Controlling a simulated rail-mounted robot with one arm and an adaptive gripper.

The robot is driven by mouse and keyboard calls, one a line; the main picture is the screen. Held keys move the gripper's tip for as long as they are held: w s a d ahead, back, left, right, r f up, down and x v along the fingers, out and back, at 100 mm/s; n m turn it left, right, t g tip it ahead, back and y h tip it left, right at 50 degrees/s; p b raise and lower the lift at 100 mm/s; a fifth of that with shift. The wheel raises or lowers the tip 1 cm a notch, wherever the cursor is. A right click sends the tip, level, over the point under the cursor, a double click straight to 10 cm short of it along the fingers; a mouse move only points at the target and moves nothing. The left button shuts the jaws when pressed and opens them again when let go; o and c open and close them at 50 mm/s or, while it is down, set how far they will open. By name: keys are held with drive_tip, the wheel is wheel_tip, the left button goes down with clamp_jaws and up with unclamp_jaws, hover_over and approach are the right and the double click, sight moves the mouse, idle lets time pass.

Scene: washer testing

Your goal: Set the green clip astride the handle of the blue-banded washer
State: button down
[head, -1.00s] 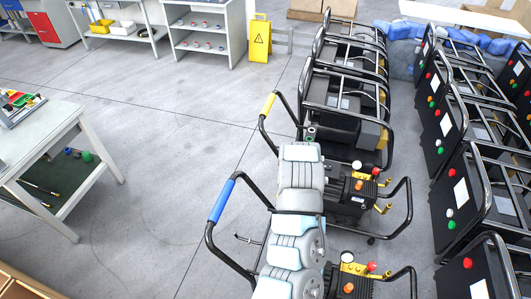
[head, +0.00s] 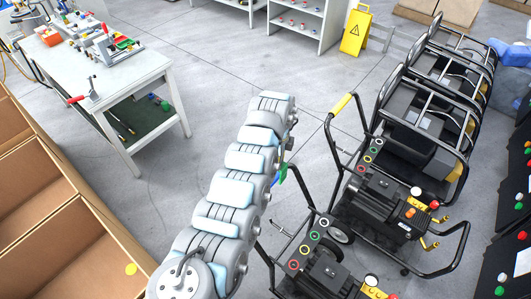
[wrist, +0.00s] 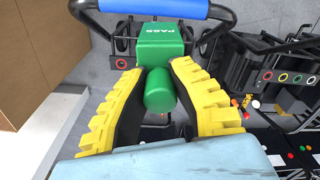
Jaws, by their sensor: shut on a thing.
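The green clip (wrist: 160,46), marked PASS, is between the yellow fingers of my gripper (wrist: 160,88) in the wrist view. My gripper is shut on its green lower part. The blue band (wrist: 155,8) on the washer's black handle lies just beyond the clip's block at the top. The block's far edge is close to the band; I cannot tell whether they touch. In the head view, the blue-banded washer (head: 325,268) is at the bottom, its handle largely hidden by my arm. A bit of the green clip (head: 282,172) shows beside my arm.
A yellow-banded washer (head: 385,205) stands just behind, with more black-framed washers at the upper right. Cardboard boxes (head: 75,250) line the left. A white workbench (head: 115,78) stands at the upper left. A yellow floor sign (head: 356,32) stands at the back. Grey floor between is open.

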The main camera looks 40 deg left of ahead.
drive_tip(key=s+a+r+m, duration=0.1)
drive_tip(key=s+a, duration=0.1)
drive_tip(key=a, duration=0.2)
drive_tip(key=shift+w+f+b, duration=0.15)
drive_tip(key=shift+f+b, duration=5.55)
drive_tip(key=shift+f, duration=1.85)
drive_tip(key=c, duration=1)
unclamp_jaws()
wheel_tip(320, 180, up, 12)
drive_tip(key=shift+a+r, duration=0.1)
